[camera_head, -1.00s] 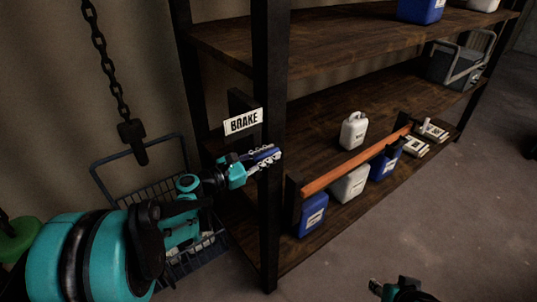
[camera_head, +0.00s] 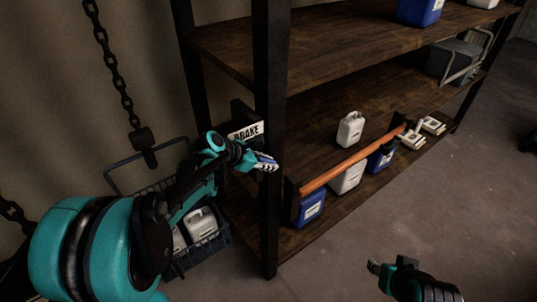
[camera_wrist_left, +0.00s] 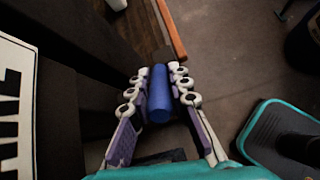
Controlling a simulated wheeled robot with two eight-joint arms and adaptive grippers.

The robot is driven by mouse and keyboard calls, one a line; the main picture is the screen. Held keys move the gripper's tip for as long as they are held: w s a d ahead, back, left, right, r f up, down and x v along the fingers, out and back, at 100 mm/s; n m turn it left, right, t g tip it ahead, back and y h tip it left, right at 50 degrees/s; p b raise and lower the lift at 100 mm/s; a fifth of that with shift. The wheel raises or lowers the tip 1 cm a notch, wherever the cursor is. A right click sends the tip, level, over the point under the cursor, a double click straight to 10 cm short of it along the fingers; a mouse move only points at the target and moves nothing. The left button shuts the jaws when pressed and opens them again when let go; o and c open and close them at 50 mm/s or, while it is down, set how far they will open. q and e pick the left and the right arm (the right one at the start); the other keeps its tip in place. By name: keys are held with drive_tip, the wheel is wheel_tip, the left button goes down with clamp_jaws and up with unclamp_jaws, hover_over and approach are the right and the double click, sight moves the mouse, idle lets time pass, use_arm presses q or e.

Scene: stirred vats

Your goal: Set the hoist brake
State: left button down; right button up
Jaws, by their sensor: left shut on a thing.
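The white BRAKE sign (camera_head: 246,131) is on the dark shelf frame, partly covered by my left arm. My left gripper (camera_head: 266,162) is beside the front post, just below the sign. In the left wrist view its fingers (camera_wrist_left: 160,88) are shut around a blue cylindrical grip (camera_wrist_left: 160,98), which lies lengthwise between them. The sign's edge shows at the left of that view (camera_wrist_left: 16,105). What the blue grip is fixed to is hidden. My right gripper (camera_head: 378,268) is low in the head view, away from the shelf; its finger opening is unclear.
The shelf's black post (camera_head: 270,220) stands close to my left gripper. An orange bar (camera_head: 350,164) runs along the lower shelf, near blue and white jugs (camera_head: 350,129). Floor at right is clear.

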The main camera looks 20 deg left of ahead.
use_arm(q)
drive_tip(key=g+y+p, duration=0.2)
drive_tip(key=shift+r+g, duration=0.15)
drive_tip(key=shift+g, duration=0.25)
drive_tip(key=shift+s+a+f+g+y+p, duration=0.1)
drive_tip(key=shift+g+y+p, duration=0.35)
drive_tip(key=shift+g+y, duration=0.4)
drive_tip(key=shift+s+a+f+g+y+p, duration=0.1)
drive_tip(key=shift+g+y+p, duration=0.45)
drive_tip(key=shift+g, duration=0.4)
drive_tip(key=c, duration=1.7)
unclamp_jaws()
drive_tip(key=r, duration=0.8)
drive_tip(key=s+r, duration=0.1)
drive_tip(key=r, duration=0.2)
drive_tip(key=shift+a+r, duration=0.4)
